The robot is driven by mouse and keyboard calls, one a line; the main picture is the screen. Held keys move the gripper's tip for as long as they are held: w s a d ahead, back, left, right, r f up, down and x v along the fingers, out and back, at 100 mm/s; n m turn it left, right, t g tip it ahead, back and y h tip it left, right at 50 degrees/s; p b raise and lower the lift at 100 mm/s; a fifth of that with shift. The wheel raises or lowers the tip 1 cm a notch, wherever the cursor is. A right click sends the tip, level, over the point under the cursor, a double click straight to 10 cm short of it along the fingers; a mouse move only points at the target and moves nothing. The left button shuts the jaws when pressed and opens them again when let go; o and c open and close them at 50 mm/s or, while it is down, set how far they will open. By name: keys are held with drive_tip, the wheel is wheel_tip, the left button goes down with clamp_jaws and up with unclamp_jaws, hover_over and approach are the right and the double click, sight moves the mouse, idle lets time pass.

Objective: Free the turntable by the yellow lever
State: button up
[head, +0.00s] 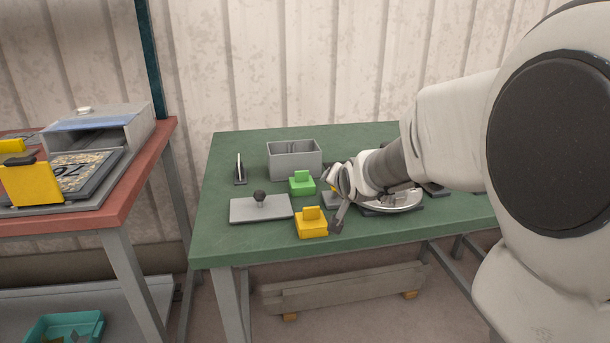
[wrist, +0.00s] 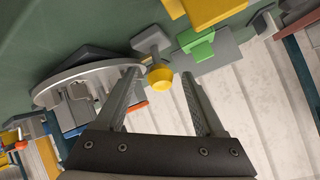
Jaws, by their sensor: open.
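The turntable is a pale round disc (head: 402,205) on a dark base on the green table, partly hidden by my arm; it also shows at the left of the wrist view (wrist: 50,95). Beside it is the lever, a grey arm (wrist: 150,42) ending in a round yellow knob (wrist: 160,78). My gripper (wrist: 162,75) is open, and the knob appears between its fingertips, with a gap visible on both sides. In the head view my gripper (head: 338,212) is low over the table at the turntable's left side, and it mostly hides the lever.
A yellow block (head: 311,226) and a green block (head: 301,185) sit left of my gripper. A grey plate with a black knob (head: 245,212), an open grey box (head: 294,160) and a small dark stand (head: 240,176) are farther left. A red-topped bench (head: 110,208) stands apart at far left.

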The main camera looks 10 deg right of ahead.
drive_tip(key=shift+s+r+p, duration=0.4)
drive_tip(key=p+v, duration=0.6)
drive_tip(key=v, duration=1)
drive_tip(key=shift+s, duration=0.2)
drive_tip(key=shift+r, duration=0.1)
